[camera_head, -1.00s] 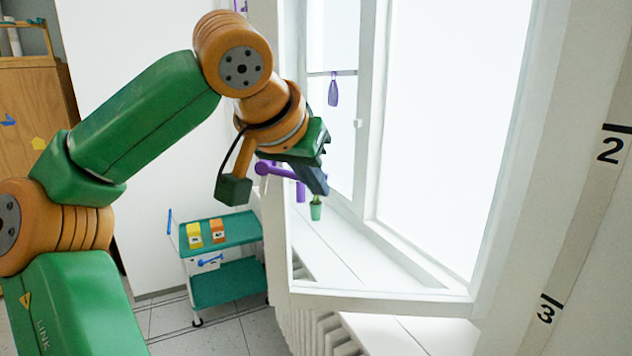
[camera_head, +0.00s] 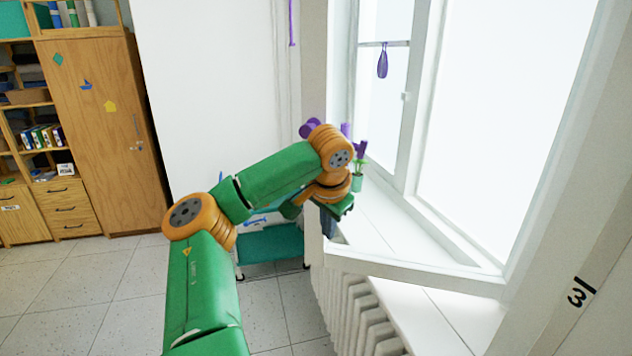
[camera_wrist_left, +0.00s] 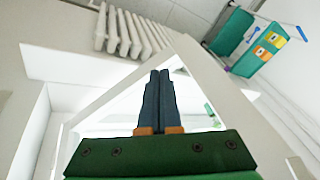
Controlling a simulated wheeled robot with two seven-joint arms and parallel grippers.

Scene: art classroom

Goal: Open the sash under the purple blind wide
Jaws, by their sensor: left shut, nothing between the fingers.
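The window stands at the right in the head view, with a large bright pane (camera_head: 500,110) and a narrower pane (camera_head: 377,90) on its left. A small pale fitting (camera_head: 404,97) sits on the upright between them. A purple tassel (camera_head: 382,62) hangs before the narrow pane; the blind itself is not in view. My left gripper (camera_head: 328,222) is shut and empty, its dark fingers pointing down by the left front corner of the sill (camera_head: 420,232). In the left wrist view its shut fingers (camera_wrist_left: 160,75) lie over a white-edged triangular opening; contact cannot be told. My right gripper is not in view.
Purple objects (camera_head: 361,148) and a green potted plant (camera_head: 357,180) stand at the sill's left end, partly behind my arm. A white radiator (camera_head: 350,310) is below. A teal cart (camera_head: 270,245) stands left of it. Floor at the left is clear.

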